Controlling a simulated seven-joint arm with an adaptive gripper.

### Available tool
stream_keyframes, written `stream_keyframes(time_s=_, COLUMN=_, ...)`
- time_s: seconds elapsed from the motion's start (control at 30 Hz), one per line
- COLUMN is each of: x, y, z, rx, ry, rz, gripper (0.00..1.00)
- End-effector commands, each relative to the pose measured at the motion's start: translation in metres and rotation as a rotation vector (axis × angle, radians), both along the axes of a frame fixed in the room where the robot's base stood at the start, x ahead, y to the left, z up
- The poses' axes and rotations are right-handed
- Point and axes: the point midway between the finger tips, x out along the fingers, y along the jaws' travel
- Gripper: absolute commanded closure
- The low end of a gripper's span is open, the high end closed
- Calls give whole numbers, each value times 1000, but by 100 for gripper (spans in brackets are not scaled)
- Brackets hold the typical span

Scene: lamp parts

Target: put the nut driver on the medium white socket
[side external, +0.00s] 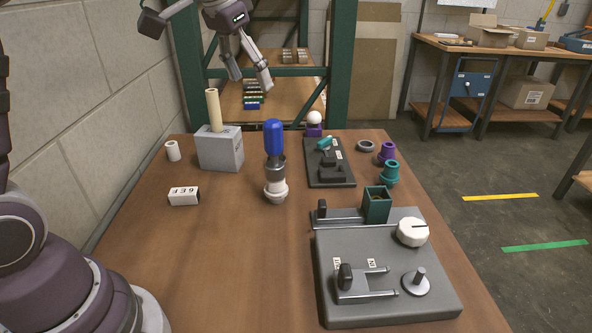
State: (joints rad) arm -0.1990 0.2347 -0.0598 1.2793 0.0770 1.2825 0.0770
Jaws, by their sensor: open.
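The nut driver (274,138) has a blue handle and stands upright near the middle of the table, with a dark grey metal part below the handle. Directly under it is a white socket (276,191) with a rounded, flanged shape. The driver's lower end meets the socket's top in this view; how deeply it sits is hidden. My gripper (251,82) is high at the top of the view, beyond and above the driver, with its two fingers spread and nothing between them. It is apart from the driver.
A grey block (221,150) holds a tall beige tube (213,110). A white cylinder (173,151) and a labelled white box (184,196) lie left. A dark tray (330,173), teal socket (390,174), purple socket (387,152) and grey fixture (385,300) occupy the right. The front left table is clear.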

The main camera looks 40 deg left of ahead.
Motion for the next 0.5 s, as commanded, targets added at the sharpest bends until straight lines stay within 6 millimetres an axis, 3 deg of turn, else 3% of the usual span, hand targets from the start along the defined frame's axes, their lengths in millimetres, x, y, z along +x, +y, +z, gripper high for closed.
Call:
stream_keyframes(time_s=0.13, x=-64, y=-24, z=-1, rx=6, ry=-64, rz=-1, gripper=37)
stream_keyframes(time_s=0.3, x=-124, y=-35, z=-34, rx=-7, ry=-124, rz=4, gripper=37)
stream_keyframes(time_s=0.5, x=-149, y=-37, z=-59, rx=-18, ry=-149, rz=8, gripper=37)
